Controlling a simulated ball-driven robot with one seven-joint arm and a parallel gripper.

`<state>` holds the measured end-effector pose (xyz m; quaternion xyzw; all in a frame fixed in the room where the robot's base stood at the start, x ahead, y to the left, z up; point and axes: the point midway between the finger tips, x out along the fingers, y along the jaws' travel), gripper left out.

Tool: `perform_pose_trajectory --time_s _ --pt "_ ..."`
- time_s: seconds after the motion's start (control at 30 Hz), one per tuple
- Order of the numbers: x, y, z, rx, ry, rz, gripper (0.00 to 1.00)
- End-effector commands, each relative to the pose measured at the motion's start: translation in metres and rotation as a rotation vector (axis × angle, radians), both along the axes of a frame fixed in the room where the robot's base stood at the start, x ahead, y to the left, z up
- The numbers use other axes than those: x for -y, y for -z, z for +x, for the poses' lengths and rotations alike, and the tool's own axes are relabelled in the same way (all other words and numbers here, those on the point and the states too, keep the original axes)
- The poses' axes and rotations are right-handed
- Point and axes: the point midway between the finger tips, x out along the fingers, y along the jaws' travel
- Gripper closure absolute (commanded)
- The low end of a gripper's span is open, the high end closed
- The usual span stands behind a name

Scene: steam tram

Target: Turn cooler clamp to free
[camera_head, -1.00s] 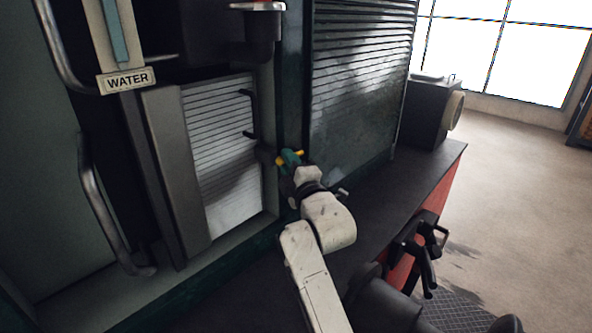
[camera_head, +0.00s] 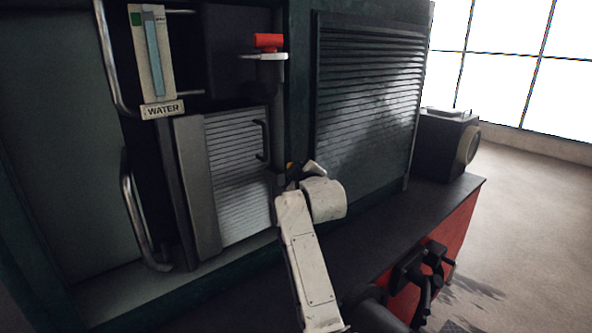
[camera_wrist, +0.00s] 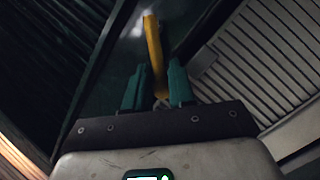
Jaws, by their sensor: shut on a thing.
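The cooler clamp appears as a yellow lever (camera_wrist: 154,55) in the wrist view. It stands up from between the two teal fingers of my gripper (camera_wrist: 157,90), which is shut on its near part. In the head view my gripper (camera_head: 292,176) is at the right edge of the finned cooler (camera_head: 240,170), by the frame post. Only a small yellow bit of the clamp shows there, and my wrist hides the rest. The cooler's pale fins also show at the right of the wrist view (camera_wrist: 265,65).
A louvred panel (camera_head: 365,100) stands right of the post. A red part (camera_head: 268,41) on a bracket sits above the cooler. A gauge labelled WATER (camera_head: 162,109) and curved handrails (camera_head: 135,215) are at the left. A dark ledge (camera_head: 400,215) runs below; open floor lies at the right.

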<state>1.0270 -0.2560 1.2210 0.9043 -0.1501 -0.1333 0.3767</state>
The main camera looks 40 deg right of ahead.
Motion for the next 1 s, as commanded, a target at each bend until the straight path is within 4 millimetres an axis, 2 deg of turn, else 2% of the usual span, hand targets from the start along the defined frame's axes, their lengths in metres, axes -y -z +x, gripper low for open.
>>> perform_pose_trajectory --time_s 0.6,0.63,0.8,1.0 --pt "0.0024 -0.0024 -0.0003 0.001 0.001 0.048 1.0" --pt "0.0024 -0.0024 -0.0003 0.001 0.001 0.048 0.75" --pt "0.0024 -0.0023 -0.0004 0.0 0.001 0.048 0.6" --pt "0.0022 -0.0022 -0.0005 -0.001 0.001 0.048 0.6"
